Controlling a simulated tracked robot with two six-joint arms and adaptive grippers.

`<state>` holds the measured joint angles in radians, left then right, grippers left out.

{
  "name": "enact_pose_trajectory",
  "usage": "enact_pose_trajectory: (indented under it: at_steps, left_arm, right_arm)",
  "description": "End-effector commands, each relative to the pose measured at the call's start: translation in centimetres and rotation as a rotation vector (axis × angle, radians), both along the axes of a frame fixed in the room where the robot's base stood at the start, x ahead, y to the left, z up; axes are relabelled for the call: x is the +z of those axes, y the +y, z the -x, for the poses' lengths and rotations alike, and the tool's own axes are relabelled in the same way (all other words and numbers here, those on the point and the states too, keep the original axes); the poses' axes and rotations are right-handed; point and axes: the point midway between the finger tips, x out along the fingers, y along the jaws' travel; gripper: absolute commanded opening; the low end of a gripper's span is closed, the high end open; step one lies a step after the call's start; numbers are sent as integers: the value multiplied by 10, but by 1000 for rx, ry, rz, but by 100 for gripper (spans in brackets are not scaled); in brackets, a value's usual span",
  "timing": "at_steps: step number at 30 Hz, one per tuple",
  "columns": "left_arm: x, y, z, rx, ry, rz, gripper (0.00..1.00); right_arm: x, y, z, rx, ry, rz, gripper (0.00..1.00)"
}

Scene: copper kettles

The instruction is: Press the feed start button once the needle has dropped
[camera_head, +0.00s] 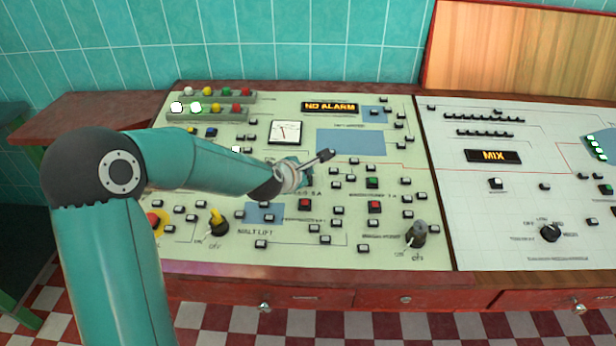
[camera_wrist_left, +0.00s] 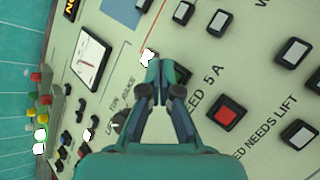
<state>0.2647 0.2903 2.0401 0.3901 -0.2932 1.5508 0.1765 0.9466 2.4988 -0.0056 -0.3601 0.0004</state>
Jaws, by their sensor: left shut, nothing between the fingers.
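The dial gauge (camera_head: 285,132) is white with a dark frame on the pale green panel. Its thin needle stands near upright; I cannot read its value. The gauge also shows in the left wrist view (camera_wrist_left: 88,62). My left gripper (camera_head: 306,181) is shut and empty, low over the panel, below and right of the gauge. In the left wrist view its fingertips (camera_wrist_left: 160,72) are together beside a green button (camera_wrist_left: 183,74), which they partly hide. I cannot tell whether they touch it. A red button (camera_wrist_left: 228,112) sits beside it, near the lettering "FEED 5 A".
The display (camera_head: 330,107) reads "NO ALARM"; another (camera_head: 493,156) reads "MIX". Many small buttons crowd the panel. A yellow-handled switch (camera_head: 217,222) and a grey lever (camera_head: 416,234) stand up from it. A lamp strip (camera_head: 208,113) lies at the back left.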

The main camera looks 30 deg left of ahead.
Motion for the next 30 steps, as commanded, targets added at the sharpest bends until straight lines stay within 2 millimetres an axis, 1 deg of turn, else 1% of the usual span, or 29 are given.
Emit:
enact_pose_trajectory:
  at_steps: [13,17,25,30]
  left_arm:
    - [5,-1,1,-1,-1,-1,0]
    - [15,-2,2,-2,0,-1,0]
    - [43,-5,6,-2,-1,-1,0]
    - [52,-6,9,-1,0,1,0]
  right_arm:
    - [4,0,0,0,0,0,63]
    - [12,0,0,0,0,0,63]
    - [33,0,0,0,0,0,63]
    - [41,0,0,0,0,0,63]
